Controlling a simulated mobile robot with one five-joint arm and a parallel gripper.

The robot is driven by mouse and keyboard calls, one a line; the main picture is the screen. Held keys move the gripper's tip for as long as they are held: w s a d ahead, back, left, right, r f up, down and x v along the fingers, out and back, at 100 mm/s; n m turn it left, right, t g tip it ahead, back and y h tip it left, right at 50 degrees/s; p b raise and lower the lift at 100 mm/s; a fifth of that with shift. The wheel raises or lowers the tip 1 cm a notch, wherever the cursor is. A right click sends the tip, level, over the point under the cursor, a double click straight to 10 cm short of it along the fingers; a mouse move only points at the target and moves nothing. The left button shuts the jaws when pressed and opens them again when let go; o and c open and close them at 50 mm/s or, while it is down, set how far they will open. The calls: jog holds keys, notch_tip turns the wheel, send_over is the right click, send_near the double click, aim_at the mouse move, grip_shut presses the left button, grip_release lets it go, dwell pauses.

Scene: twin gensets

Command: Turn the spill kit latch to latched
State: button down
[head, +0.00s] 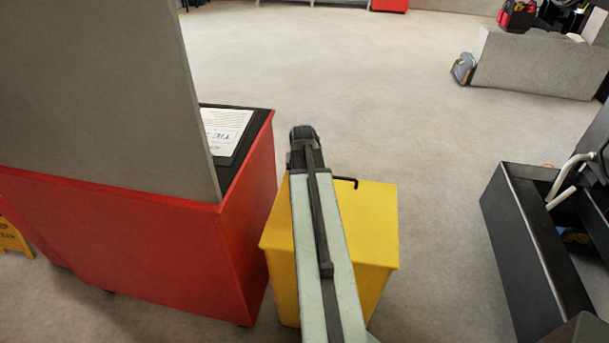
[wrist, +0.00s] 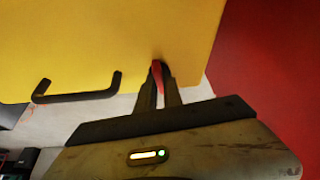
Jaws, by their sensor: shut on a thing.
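The spill kit is a yellow box (head: 372,222) standing on the floor, partly hidden behind my arm in the head view. Its yellow face fills the upper left of the wrist view (wrist: 110,40), with a black bar handle (wrist: 78,92) on it. The latch (wrist: 158,78) shows as a small red piece at the box's edge, right of the handle. My gripper (wrist: 163,88) is shut on the red latch, with its fingertips at the yellow face. In the head view the jaws are hidden by my own arm. I cannot tell the latch's angle clearly.
A red cabinet (head: 225,240) with a grey panel (head: 95,90) stands close on the left of the yellow box. A black open bin (head: 515,235) stands at the right. Grey floor (head: 340,70) is clear beyond the box.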

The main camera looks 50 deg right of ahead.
jog(key=shift+m+g, duration=0.3)
jog(key=shift+m, duration=0.7)
jog(key=c, duration=1.5)
grip_release()
jog(key=p+v, duration=0.3)
jog(key=v, duration=0.1)
jog(key=p+v, duration=0.3)
jog(key=p, duration=0.1)
jog(key=shift+a+r, duration=0.35)
